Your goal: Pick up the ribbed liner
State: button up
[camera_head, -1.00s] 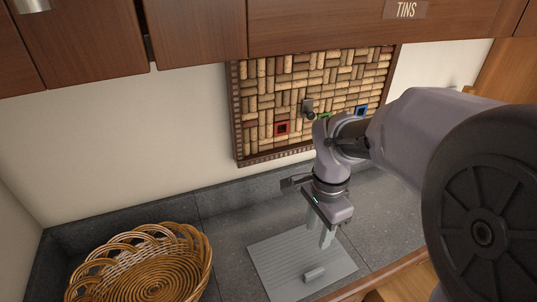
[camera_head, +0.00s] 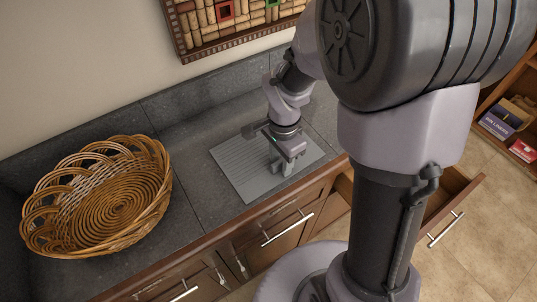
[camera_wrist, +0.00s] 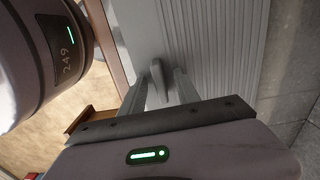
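The ribbed liner (camera_head: 238,160) is a flat light-grey ridged sheet lying on the dark stone counter. In the wrist view its ribs (camera_wrist: 215,40) run beside a plain strip that carries a small raised grey grip (camera_wrist: 157,72). My gripper (camera_head: 283,171) is low over the liner's front part, pointing down. In the wrist view my gripper (camera_wrist: 158,84) is open, with one finger on each side of the grip and a visible gap to each. In the head view my gripper largely hides the grip. I cannot tell whether the fingertips touch the liner.
A round wicker basket (camera_head: 110,205) stands on the counter (camera_head: 190,165) to the left. The counter's wooden front edge runs close to the liner. An open drawer (camera_head: 455,205) juts out at the right. A cork board (camera_head: 230,20) hangs on the back wall.

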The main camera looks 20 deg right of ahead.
jog(key=shift+c, duration=0.2)
grip_shut()
jog(key=shift+r, duration=0.1)
